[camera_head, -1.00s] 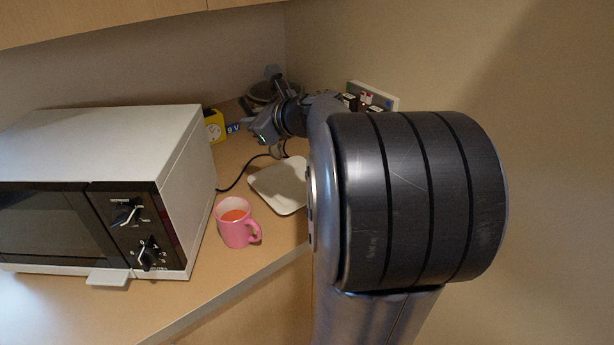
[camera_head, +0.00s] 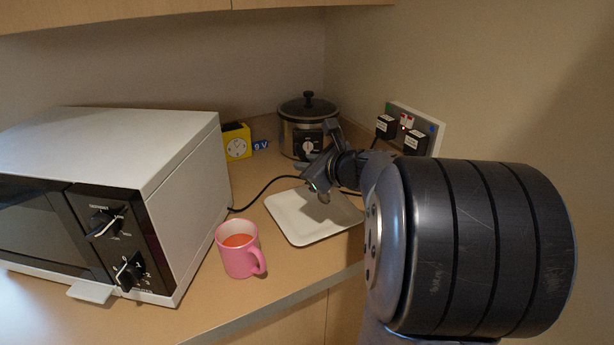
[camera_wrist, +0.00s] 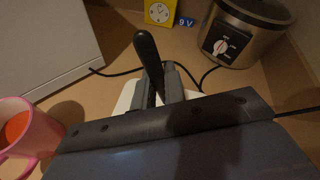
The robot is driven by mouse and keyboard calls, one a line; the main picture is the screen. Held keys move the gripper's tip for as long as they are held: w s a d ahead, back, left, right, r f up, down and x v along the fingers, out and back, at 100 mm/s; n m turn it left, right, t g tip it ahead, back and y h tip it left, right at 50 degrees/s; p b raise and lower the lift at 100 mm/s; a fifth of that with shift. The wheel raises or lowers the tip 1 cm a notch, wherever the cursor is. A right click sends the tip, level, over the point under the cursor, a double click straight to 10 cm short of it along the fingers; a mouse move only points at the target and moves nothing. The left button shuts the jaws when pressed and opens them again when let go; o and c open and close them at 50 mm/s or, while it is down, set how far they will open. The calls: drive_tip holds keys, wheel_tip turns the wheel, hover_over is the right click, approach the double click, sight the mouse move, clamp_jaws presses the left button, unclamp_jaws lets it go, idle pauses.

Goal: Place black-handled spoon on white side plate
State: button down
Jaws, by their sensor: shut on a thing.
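My gripper (camera_head: 318,184) is over the white side plate (camera_head: 290,226), near its back edge in the head view. In the wrist view my gripper (camera_wrist: 160,88) is shut on the black-handled spoon (camera_wrist: 147,50). The spoon's black handle sticks up and away from the jaws. Its bowl is hidden there, and in the head view the spoon is too small to make out surely. Only pieces of the plate (camera_wrist: 124,100) show in the wrist view, behind the gripper. I cannot tell whether the spoon touches the plate.
A pink mug (camera_head: 238,254) with orange-red contents stands left of the plate. A white microwave (camera_head: 120,150) fills the left side. A slow cooker (camera_head: 300,136), a yellow timer (camera_head: 237,142) and wall plugs (camera_head: 410,135) are behind. A black cable (camera_head: 262,194) runs behind the plate.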

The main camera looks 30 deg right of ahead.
drive_tip(key=shift+f, duration=0.95)
drive_tip(key=shift+f+b, duration=0.2)
drive_tip(key=shift+b, duration=0.1)
drive_tip(key=c, duration=1.5)
unclamp_jaws()
drive_tip(key=shift+o, duration=0.2)
drive_tip(key=shift+r, duration=0.1)
drive_tip(key=shift+r+p, duration=0.2)
drive_tip(key=shift+p, duration=0.1)
drive_tip(key=v, duration=1.2)
drive_tip(key=shift+f, duration=0.1)
